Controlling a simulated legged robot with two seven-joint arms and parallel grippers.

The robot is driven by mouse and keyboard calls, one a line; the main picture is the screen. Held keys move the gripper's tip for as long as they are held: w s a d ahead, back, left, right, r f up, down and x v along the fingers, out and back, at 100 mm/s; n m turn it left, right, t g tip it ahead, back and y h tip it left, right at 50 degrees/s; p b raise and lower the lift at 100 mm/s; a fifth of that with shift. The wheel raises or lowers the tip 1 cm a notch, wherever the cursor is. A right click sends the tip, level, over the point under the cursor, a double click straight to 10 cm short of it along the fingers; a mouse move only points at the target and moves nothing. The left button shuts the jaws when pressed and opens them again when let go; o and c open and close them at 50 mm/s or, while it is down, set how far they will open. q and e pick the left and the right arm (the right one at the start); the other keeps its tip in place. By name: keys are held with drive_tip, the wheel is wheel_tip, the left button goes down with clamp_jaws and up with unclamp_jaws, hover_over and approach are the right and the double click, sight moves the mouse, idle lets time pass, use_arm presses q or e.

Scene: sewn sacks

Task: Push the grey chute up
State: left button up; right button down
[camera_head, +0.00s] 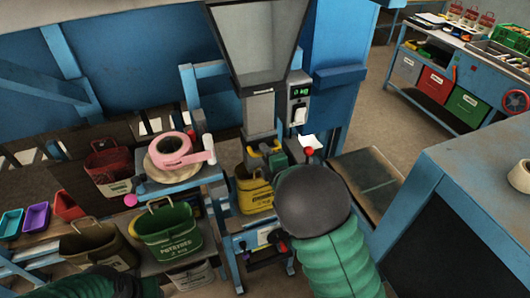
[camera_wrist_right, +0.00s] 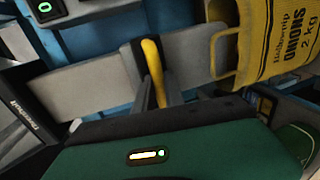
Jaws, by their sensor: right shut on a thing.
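The grey chute (camera_head: 260,112) hangs upright below the grey hopper (camera_head: 258,45) in the head view. The chute also crosses the wrist view as a grey band (camera_wrist_right: 85,85). My left gripper is out of view; only dark green arm parts show at the bottom left.
A display (camera_head: 299,92) reading 0 kg is right of the chute. A green potato sack (camera_head: 167,232), a red sack (camera_head: 107,165) and a pink tape roll (camera_head: 172,148) are on the left. A blue bench (camera_head: 450,195) fills the right.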

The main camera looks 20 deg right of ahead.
drive_tip(key=shift+r, duration=0.15)
wheel_tip(320, 180, up, 14)
drive_tip(key=p, duration=0.6)
drive_tip(key=shift+r+p, duration=0.25)
drive_tip(key=shift+p, duration=0.05)
drive_tip(key=shift+w+r, duration=0.1)
drive_tip(key=shift+r, duration=0.1)
drive_tip(key=c, duration=1.8)
unclamp_jaws()
drive_tip(key=o, duration=0.4)
drive_tip(key=shift+f, duration=0.1)
